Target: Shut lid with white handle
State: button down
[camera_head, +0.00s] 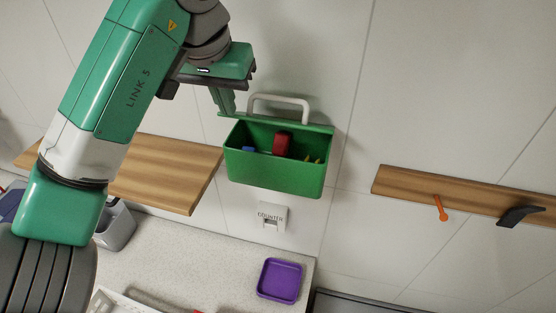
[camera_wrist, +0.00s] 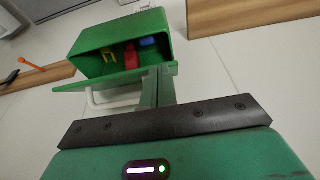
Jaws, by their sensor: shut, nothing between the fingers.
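A green box (camera_head: 275,174) is mounted on the wall, with its inside showing. Its green lid (camera_head: 300,126) stands open and shows as a thin strip along the top, with the white handle (camera_head: 279,97) above it. The wrist view, turned over, shows the box (camera_wrist: 88,43), the lid (camera_wrist: 105,81) and the white handle (camera_wrist: 112,101). My gripper (camera_head: 228,110) is shut and empty at the left end of the lid. In the wrist view its fingers (camera_wrist: 158,74) overlap the lid's edge; I cannot tell whether they touch it.
Red (camera_head: 282,143), blue (camera_head: 249,150) and yellow (camera_head: 312,159) items lie inside the box. A wooden shelf (camera_head: 165,170) is left of it and a wooden rail (camera_head: 465,194) with hooks is right. A purple tray (camera_head: 280,280) sits on the counter (camera_head: 220,265) below.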

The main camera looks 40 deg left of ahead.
jog(key=shift+f+b, duration=1.2)
jog(key=shift+f, duration=1.8)
notch_tip(320, 180, up, 10)
jog(key=p, duration=1.2)
